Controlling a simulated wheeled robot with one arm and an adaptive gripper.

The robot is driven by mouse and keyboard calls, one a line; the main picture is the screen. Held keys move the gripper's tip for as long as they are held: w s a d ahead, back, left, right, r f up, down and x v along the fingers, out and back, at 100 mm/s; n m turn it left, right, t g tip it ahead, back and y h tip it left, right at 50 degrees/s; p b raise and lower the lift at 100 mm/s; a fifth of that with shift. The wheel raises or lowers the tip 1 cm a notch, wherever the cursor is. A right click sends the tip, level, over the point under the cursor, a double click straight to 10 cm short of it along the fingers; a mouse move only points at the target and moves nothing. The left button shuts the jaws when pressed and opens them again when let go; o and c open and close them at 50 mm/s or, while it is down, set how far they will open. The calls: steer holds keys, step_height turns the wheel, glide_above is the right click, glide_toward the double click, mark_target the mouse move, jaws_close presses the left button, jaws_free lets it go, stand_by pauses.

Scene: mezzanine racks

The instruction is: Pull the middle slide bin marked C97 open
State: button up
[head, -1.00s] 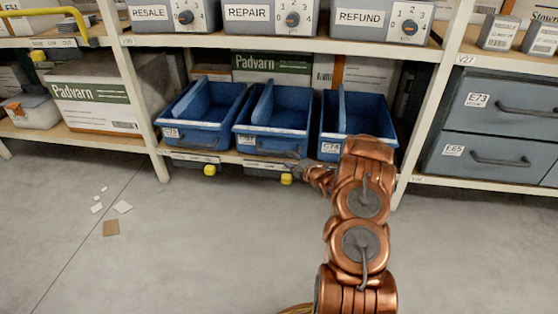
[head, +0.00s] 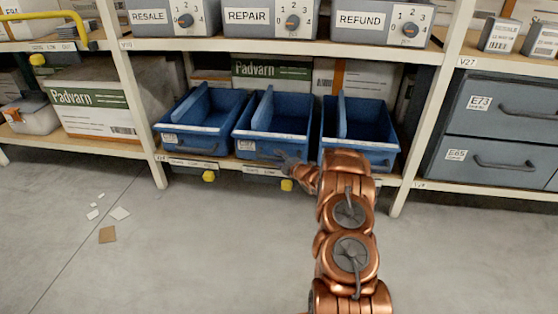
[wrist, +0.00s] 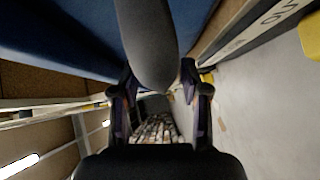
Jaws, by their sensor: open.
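The middle blue slide bin (head: 297,132) sits on the low shelf between two similar bins. Its white label (head: 246,146) appears to read C97, though small. My gripper (head: 287,157) is at the handle on its front, and the arm hides part of that area. In the wrist view, the dark grey handle (wrist: 148,42) reaches down between the two spread fingers of my gripper (wrist: 158,82). The fingers are open and not closed on it. The blue bin front (wrist: 60,40) fills the upper left there.
A left blue bin (head: 190,141) and a right blue bin (head: 385,150) flank it closely. Yellow knobs (head: 287,185) hang below the shelf edge. A rack upright (head: 425,140) stands at the right. The grey floor (head: 210,250) in front is mostly clear, with small scraps at left.

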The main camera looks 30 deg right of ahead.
steer(key=shift+c, duration=0.4)
jaws_close()
